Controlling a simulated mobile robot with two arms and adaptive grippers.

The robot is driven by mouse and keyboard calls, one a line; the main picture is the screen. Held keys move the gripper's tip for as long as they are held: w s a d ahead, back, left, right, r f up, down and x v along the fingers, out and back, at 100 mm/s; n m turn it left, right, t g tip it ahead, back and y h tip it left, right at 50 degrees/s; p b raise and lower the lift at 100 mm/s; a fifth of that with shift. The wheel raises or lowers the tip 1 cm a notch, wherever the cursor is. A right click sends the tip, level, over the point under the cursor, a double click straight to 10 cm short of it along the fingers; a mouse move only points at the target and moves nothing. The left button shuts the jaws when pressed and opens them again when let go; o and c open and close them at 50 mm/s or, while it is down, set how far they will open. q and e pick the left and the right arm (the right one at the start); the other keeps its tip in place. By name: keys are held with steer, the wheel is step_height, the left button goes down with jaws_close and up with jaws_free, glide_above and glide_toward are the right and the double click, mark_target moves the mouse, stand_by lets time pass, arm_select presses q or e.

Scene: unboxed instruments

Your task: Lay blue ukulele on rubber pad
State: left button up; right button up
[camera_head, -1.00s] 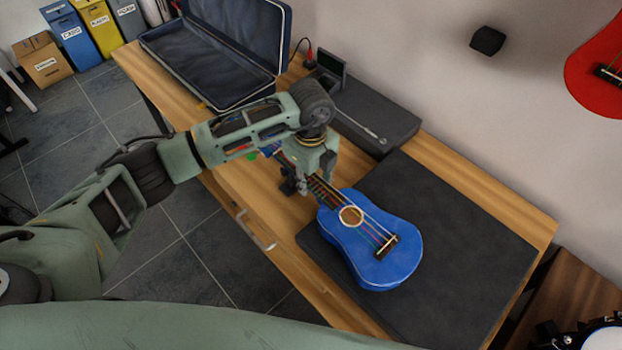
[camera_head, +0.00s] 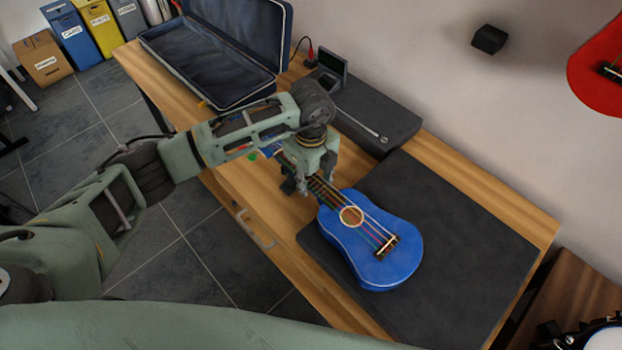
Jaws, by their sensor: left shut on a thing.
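The blue ukulele (camera_head: 365,262) shows strings up, its body over the left part of the dark rubber pad (camera_head: 460,240). Its neck points up and left toward my left gripper (camera_head: 303,188). My left gripper is shut on the neck, and the arm hides part of the neck and headstock. I cannot tell whether the body rests fully on the pad or is slightly above it. My right gripper is not in view.
An open instrument case (camera_head: 205,65) lies at the far left of the wooden bench (camera_head: 480,185). A dark box with a metal rod (camera_head: 375,118) sits behind the gripper. The right part of the pad is bare. A red ukulele (camera_head: 598,70) hangs on the wall.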

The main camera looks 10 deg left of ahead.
arm_select(q)
steer(key=o, duration=1.3)
steer(key=shift+c, duration=0.2)
step_height(320, 180, up, 12)
steer(key=shift+d, duration=0.1)
